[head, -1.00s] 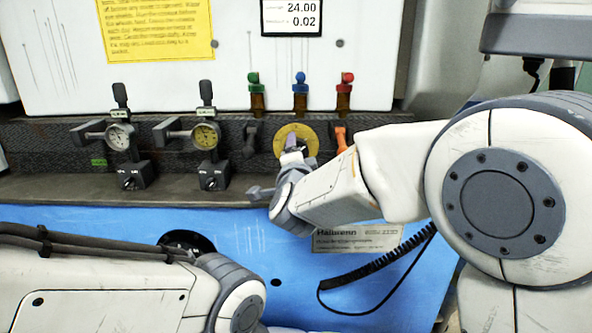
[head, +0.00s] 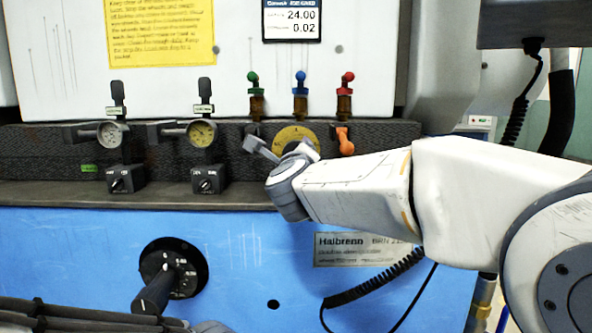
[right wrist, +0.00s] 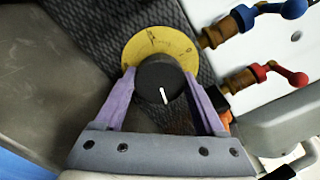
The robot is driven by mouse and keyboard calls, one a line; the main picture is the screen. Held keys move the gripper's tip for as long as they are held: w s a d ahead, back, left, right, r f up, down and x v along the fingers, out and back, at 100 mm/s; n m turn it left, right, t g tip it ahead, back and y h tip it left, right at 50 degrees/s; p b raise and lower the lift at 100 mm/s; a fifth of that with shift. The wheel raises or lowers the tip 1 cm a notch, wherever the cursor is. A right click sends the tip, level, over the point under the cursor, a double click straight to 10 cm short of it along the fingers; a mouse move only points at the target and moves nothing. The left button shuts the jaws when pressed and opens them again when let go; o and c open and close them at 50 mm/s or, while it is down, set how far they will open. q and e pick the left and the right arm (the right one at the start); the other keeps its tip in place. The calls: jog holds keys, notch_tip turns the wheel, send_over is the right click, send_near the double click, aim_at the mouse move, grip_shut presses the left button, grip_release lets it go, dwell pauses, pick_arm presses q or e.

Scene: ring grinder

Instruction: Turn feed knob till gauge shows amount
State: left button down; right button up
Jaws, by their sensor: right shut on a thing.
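The black feed knob (right wrist: 160,82) with a white pointer line stands before a yellow graduated dial plate (right wrist: 148,44), also seen in the head view (head: 295,134). My right gripper (right wrist: 163,90) has its two purple fingers on either side of the knob, shut on it. In the head view my right wrist hides the knob and the fingertips. Two round dial gauges, one pale (head: 112,133) and one yellowish (head: 201,133), sit left of the knob; their needles are too small to read. A display (head: 291,20) above reads 24.00 and 0.02. My left gripper is out of view.
Green, blue and red valves (head: 300,92) stand above the dial plate. An orange lever (head: 345,141) is close to its right. A black lever on a round plate (head: 175,268) is on the blue front. A coiled cable (head: 375,280) hangs below my right arm.

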jog(key=m+b, duration=0.1)
jog(key=m, duration=0.1)
jog(key=m+b, duration=0.1)
jog(key=b, duration=0.1)
jog(key=m+b, duration=0.1)
jog(key=m, duration=0.1)
jog(key=shift+f+m, duration=0.3)
jog(key=shift+a+r+m+b, duration=0.1)
jog(key=shift+m+b, duration=1.55)
jog(key=shift+m, duration=0.55)
jog(key=o, duration=1.3)
jog(key=shift+o, duration=0.2)
jog(key=shift+r, duration=0.1)
jog(key=shift+s, duration=0.4)
jog(key=s, duration=0.9)
jog(key=shift+s+p, duration=0.35)
